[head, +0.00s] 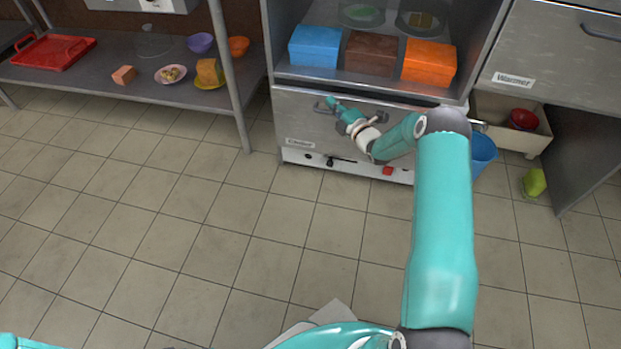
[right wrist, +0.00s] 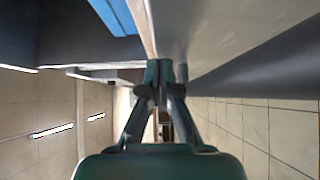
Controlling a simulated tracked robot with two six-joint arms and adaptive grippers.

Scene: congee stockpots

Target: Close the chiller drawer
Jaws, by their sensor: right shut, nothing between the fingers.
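The chiller drawer (head: 298,120) is the grey metal front with a bar handle and a small label, low in the cabinet in the head view. A dark gap shows along its top edge, wider towards the right, so it stands slightly out. My right gripper (head: 332,102) is at the drawer front, by the left part of the handle (head: 378,116). Its fingers are shut and empty. In the right wrist view, the closed fingertips (right wrist: 160,72) lie beside a grey metal face (right wrist: 215,40). I cannot tell whether they touch it. My left gripper is out of view.
Blue (head: 315,46), brown (head: 370,54) and orange (head: 429,62) boxes stand on the shelf above the drawer. A blue bin (head: 483,153) stands right of the cabinet, and a green item (head: 534,182) lies on the floor. The tiled floor in front is clear.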

